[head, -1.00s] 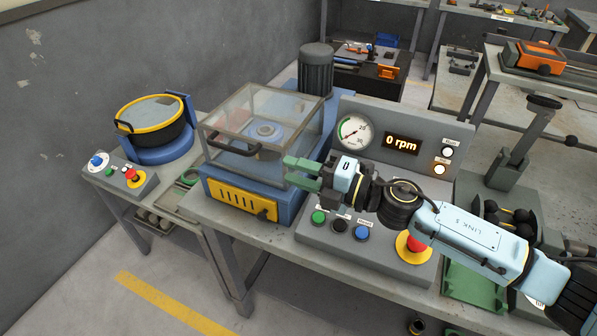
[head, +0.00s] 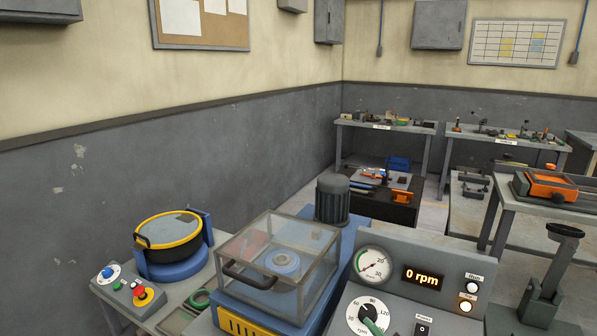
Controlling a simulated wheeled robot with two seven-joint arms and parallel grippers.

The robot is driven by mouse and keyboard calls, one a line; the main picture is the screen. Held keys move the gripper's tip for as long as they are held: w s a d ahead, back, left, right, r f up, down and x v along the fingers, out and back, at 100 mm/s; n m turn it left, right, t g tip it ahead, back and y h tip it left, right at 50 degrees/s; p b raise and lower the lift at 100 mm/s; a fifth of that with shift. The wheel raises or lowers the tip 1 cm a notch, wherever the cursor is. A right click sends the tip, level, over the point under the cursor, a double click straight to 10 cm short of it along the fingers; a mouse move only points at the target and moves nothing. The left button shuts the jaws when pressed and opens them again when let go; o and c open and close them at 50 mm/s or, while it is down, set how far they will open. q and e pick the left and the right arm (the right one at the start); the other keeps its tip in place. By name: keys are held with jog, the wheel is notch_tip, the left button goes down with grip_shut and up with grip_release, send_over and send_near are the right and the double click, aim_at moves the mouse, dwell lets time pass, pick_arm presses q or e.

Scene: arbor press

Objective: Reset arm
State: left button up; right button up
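Neither of my grippers shows clearly in the head view, and no arm link is visible. A green piece (head: 372,326) shows at the bottom edge in front of a white numbered dial (head: 361,308). I cannot tell whether it is the dial's knob or a fingertip. The grey control panel (head: 424,250) carries this dial, a round gauge (head: 372,265) and a display (head: 422,278) reading 0 rpm. The lower of two lamps (head: 465,307) glows. The panel's lower part is cut off by the frame.
A blue machine with a closed clear cover (head: 310,262) stands left of the panel. A yellow-rimmed drum (head: 168,232) and a small control box (head: 128,291) sit further left. A grey press stand (head: 549,275) is at right. Benches (head: 385,127) line the back wall.

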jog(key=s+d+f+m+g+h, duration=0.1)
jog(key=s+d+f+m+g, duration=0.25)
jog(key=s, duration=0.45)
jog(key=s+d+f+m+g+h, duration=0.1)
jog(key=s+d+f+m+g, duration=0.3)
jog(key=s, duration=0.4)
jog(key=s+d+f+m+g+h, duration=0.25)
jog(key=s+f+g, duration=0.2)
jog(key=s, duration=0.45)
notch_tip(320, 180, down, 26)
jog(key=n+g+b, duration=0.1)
jog(key=b, duration=0.1)
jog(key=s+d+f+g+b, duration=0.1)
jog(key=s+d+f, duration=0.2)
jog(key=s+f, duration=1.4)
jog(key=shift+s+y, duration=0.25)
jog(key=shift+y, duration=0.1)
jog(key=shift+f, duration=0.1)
